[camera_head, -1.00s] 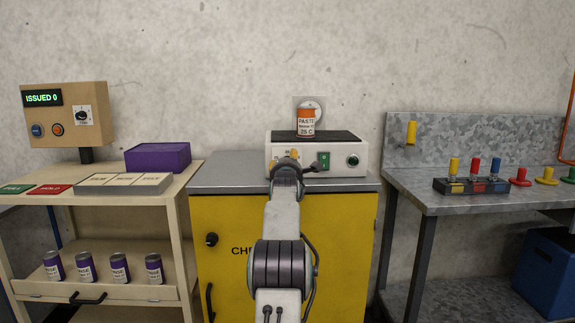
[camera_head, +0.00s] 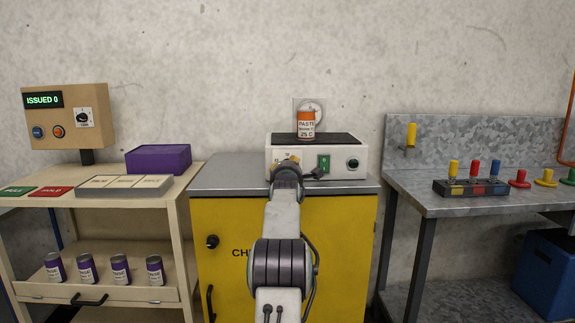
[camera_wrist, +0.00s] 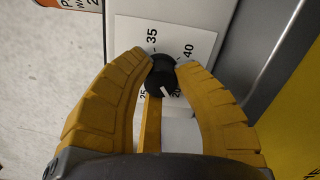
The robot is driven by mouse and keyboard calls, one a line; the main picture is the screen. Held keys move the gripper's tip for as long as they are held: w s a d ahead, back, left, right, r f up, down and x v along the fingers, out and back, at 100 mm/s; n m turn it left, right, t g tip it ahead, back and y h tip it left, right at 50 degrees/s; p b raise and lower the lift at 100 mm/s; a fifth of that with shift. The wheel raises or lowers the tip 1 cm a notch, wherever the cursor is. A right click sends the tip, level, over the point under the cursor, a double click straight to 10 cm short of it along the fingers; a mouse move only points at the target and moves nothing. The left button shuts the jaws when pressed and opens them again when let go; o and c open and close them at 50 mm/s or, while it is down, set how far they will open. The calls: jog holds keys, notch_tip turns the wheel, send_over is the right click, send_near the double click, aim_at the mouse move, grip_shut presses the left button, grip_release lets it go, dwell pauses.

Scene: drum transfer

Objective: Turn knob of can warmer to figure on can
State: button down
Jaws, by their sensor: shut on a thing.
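The can warmer (camera_head: 350,153) is a white box with a dark top on the cabinet. An orange-and-white can (camera_head: 306,125) stands upright on it; its label reads PASTE and 25 C. My gripper (camera_head: 288,163) is at the warmer's front and hides the knob in the head view. In the wrist view my gripper (camera_wrist: 164,60) is shut on the black knob (camera_wrist: 161,78), a yellow finger on each side. The knob has a white pointer line. The white scale plate (camera_wrist: 130,38) shows 35, 40 and 25; other figures are partly hidden by the knob and fingers.
A green switch (camera_head: 323,163) and a dark round fitting (camera_head: 353,163) are on the warmer's front, right of my gripper. A shelf cart (camera_head: 175,190) stands left, a metal bench (camera_head: 440,205) right.

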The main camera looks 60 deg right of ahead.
jog(key=shift+r+m+p, duration=0.15)
jog(key=shift+m+p, duration=0.55)
jog(key=shift+m, duration=1.4)
jog(key=c, duration=0.9)
grip_release()
jog(key=shift+a, duration=0.1)
jog(key=shift+v, duration=5.85)
jog(key=shift+r, duration=0.1)
